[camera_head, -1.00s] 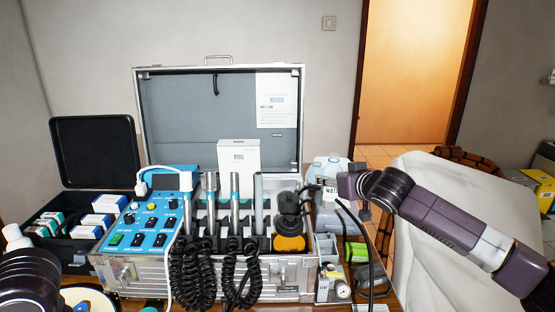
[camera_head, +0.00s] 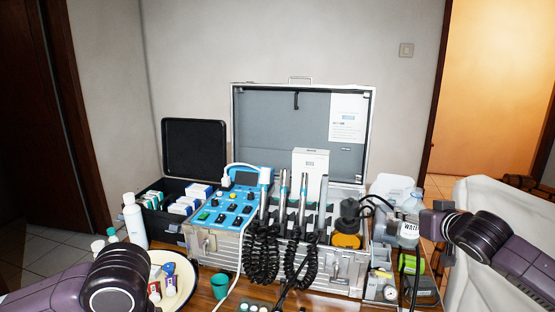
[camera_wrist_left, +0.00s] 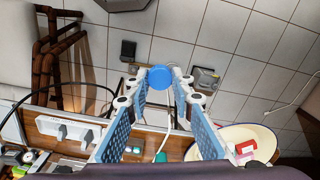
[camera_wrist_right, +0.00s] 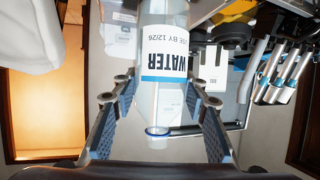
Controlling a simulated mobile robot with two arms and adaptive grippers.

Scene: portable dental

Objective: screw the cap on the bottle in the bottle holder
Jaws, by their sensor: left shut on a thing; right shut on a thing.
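The clear bottle with a white WATER label (camera_head: 410,228) stands at the right end of the metal case. In the right wrist view the bottle (camera_wrist_right: 165,95) lies between the fingers of my right gripper (camera_wrist_right: 163,92), which is shut on it; its open, blue-rimmed mouth shows no cap. My left gripper (camera_wrist_left: 160,85) is shut on the round blue cap (camera_wrist_left: 161,77) at its fingertips, held in the air away from the bottle. The bottle holder cannot be made out clearly.
The open metal case (camera_head: 285,272) with corded handpieces fills the middle of the table. A black box (camera_head: 165,205), white bottle (camera_head: 134,222), basin (camera_head: 180,280) and green cup (camera_head: 219,286) stand left. A small gauge (camera_head: 389,292) and green item (camera_head: 410,264) crowd the right.

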